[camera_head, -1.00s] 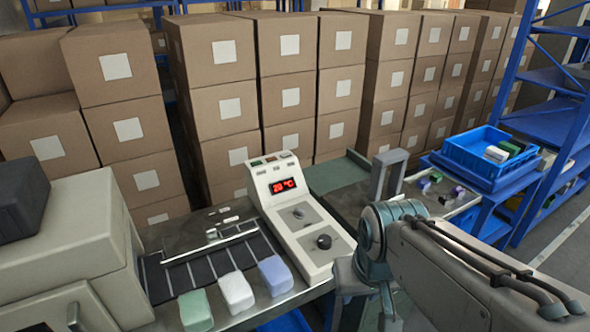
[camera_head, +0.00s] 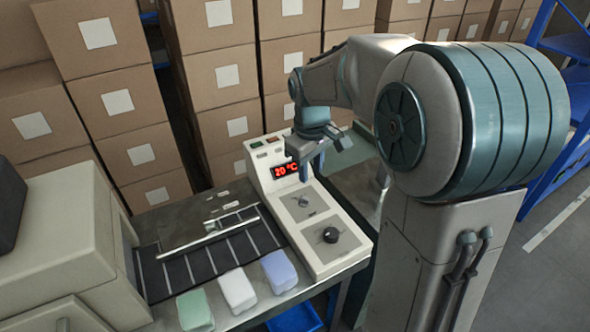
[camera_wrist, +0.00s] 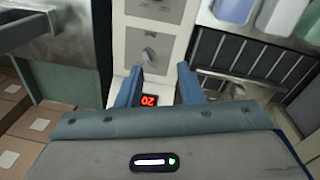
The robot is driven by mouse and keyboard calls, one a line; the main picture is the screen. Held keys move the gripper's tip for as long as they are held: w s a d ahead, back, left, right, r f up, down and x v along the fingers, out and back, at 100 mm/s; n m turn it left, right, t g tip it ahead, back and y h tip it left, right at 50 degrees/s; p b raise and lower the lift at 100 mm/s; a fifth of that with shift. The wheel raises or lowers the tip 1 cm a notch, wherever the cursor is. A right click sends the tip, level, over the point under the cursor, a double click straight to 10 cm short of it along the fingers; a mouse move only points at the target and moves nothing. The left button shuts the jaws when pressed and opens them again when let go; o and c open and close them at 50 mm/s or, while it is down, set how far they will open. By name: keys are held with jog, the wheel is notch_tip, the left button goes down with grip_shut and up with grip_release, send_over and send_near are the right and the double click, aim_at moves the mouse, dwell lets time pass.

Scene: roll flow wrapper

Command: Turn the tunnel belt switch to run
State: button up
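No readable label tells which is the tunnel belt switch. My gripper (camera_head: 312,168) hangs above the panel beside the display. In the wrist view my gripper (camera_wrist: 160,68) is open and empty. The small switch (camera_wrist: 149,56) shows just beyond the fingertips, nearer the left finger, apart from them. Its lever sits at a slant.
A dark slotted conveyor (camera_head: 215,255) lies left of the panel. White (camera_head: 238,290), green (camera_head: 196,310) and blue (camera_head: 279,271) blocks stand along its front. Stacked cartons (camera_head: 215,75) stand close behind.

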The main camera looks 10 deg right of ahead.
aim_at(303, 196)
jog(key=w+f+n, duration=0.3)
jog(key=w, duration=0.5)
jog(key=shift+g, duration=0.4)
jog(key=f, duration=0.4)
jog(key=f+p, duration=0.1)
jog(key=f, duration=0.4)
jog(key=f+p, duration=0.1)
jog(key=f, duration=0.4)
jog(key=shift+w+d+f, duration=0.1)
jog(key=shift+w+d, duration=0.05)
jog(key=shift+w, duration=0.15)
jog(key=shift+c, duration=0.3)
grip_shut()
jog(key=shift+d, duration=0.1)
